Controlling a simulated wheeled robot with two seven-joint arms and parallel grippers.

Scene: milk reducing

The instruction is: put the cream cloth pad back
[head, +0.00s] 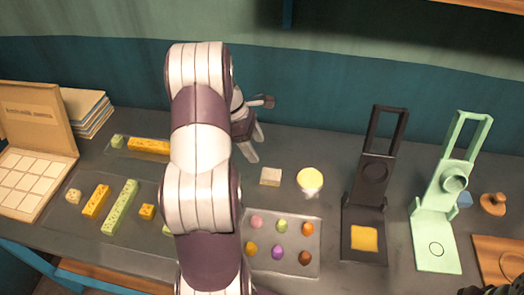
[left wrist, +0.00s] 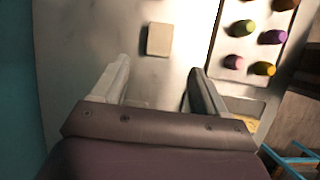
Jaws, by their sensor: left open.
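The cream cloth pad (head: 270,177) is a small pale square block lying flat on the dark table, just above the tray of coloured pieces. In the left wrist view the pad (left wrist: 160,39) lies ahead of the fingertips, roughly centred between them. My left gripper (head: 256,147) is open and empty above the table, a little up and left of the pad, and apart from it. Its two fingers (left wrist: 160,70) show spread in the left wrist view. A dark shape at the bottom right corner of the head view may be part of my right gripper; its jaws cannot be made out.
A tray (head: 284,265) of coloured pieces lies below the pad. A yellow round piece (head: 310,180) stands to its right. Further right are a black press (head: 372,185) and a green press (head: 438,225). An open box (head: 38,140) stands left. My left arm hides the middle-left table.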

